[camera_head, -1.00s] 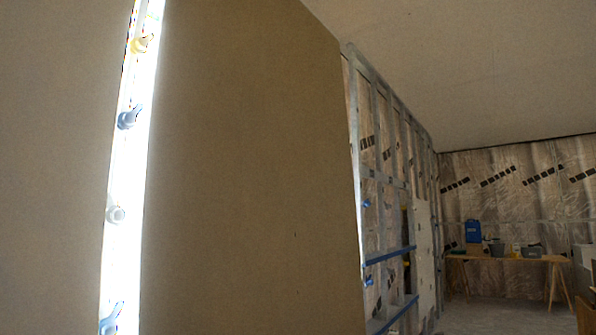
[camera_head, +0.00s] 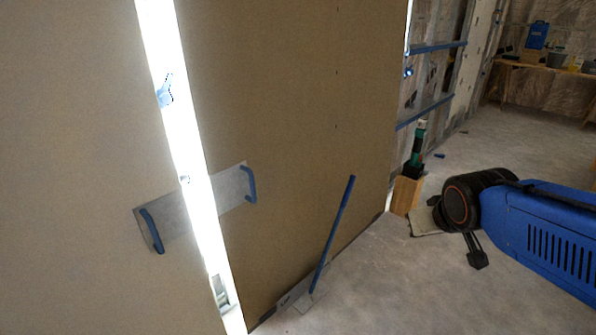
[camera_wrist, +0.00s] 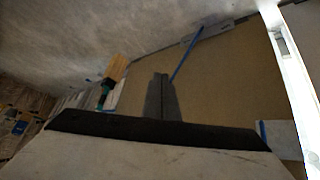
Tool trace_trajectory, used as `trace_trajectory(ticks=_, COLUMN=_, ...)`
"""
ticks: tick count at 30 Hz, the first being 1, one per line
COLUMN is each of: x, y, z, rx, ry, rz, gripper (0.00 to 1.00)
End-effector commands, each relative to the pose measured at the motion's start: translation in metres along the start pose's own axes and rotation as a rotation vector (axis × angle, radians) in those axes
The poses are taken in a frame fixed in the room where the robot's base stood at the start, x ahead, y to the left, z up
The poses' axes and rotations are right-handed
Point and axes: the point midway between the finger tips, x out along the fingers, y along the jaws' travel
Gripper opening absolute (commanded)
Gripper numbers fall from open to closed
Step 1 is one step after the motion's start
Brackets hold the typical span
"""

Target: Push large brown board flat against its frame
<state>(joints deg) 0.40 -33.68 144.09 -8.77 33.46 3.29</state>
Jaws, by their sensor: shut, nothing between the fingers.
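The large brown board (camera_head: 290,120) stands upright in the middle of the head view, right of a bright gap (camera_head: 185,150). It also shows in the wrist view (camera_wrist: 225,80), where the floor is at the top. My gripper (camera_head: 477,262) is on the right of the head view, apart from the board, over the floor. Its dark fingers (camera_wrist: 160,90) show together in the wrist view, shut and empty, in front of the board in the picture. Whether the board lies flat on its frame cannot be told.
Another brown board (camera_head: 70,130) stands left of the gap. A grey plate with blue handles (camera_head: 230,188) crosses it. A blue-handled tool (camera_head: 333,230) leans at the board's foot. A wooden box holding a green tool (camera_head: 406,193) stands by its right edge. A workbench (camera_head: 555,75) is far right.

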Motion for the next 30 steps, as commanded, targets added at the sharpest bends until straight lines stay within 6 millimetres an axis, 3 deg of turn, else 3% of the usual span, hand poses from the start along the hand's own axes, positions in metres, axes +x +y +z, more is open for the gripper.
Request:
trace_trajectory(ticks=8, x=0.063, y=0.0, z=-0.088, rx=-0.088, ry=0.205, rz=0.011, gripper=0.0)
trace_trajectory(ticks=15, x=0.112, y=-0.022, z=-0.15, rx=-0.17, ry=0.382, rz=-0.05, gripper=0.0)
trace_trajectory(ticks=24, x=0.166, y=-0.071, z=-0.201, rx=-0.258, ry=0.585, rz=-0.218, gripper=0.0)
trace_trajectory(ticks=30, x=0.195, y=-0.113, z=-0.214, rx=-0.291, ry=0.702, rz=-0.382, gripper=0.0)
